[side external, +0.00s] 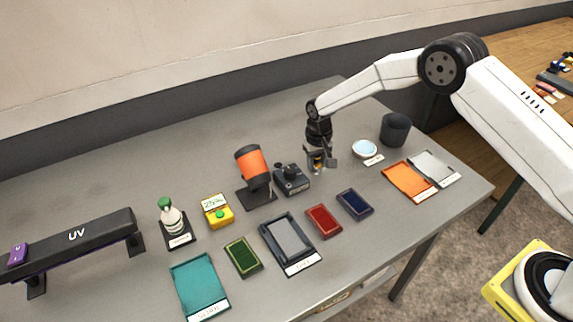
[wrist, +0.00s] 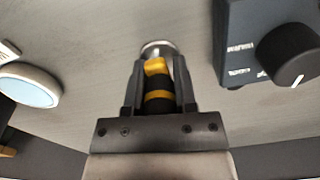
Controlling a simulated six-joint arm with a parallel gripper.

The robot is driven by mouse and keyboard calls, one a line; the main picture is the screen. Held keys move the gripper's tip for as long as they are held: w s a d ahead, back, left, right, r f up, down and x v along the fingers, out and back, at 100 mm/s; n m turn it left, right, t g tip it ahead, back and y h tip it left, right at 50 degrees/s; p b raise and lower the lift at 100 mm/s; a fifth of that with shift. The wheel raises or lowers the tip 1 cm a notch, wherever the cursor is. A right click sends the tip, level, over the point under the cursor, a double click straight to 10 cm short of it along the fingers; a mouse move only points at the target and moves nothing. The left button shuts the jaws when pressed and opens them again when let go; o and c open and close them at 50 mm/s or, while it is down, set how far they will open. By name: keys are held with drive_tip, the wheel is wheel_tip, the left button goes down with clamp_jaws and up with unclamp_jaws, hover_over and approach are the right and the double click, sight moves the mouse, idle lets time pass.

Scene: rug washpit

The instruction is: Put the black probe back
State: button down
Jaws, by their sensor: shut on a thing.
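My gripper (wrist: 157,85) is shut on a black cylinder with yellow bands and a silvery round end, which looks like the black probe (wrist: 158,103). In the side external view my gripper (side external: 319,164) hangs low over the back right part of the table, fingers pointing down. The probe is mostly hidden there by the fingers. It is between a dark box with a knob (side external: 292,180) and a small white round dish (side external: 364,149). The knobbed box also shows at the right of the wrist view (wrist: 262,45). I cannot tell whether the probe touches the table.
An orange tool on a stand (side external: 252,165) is left of the knobbed box. A dark grey cup (side external: 395,130) stands behind the dish. Several coloured trays, a yellow meter (side external: 218,212), a bottle (side external: 172,217) and a UV lamp bar (side external: 80,238) occupy the table. The back strip is clear.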

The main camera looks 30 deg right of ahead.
drive_tip(key=shift+c, duration=2)
unclamp_jaws()
drive_tip(key=shift+f, duration=0.15)
wheel_tip(320, 180, up, 12)
drive_tip(key=shift+f, duration=0.1)
drive_tip(key=shift+r, duration=0.25)
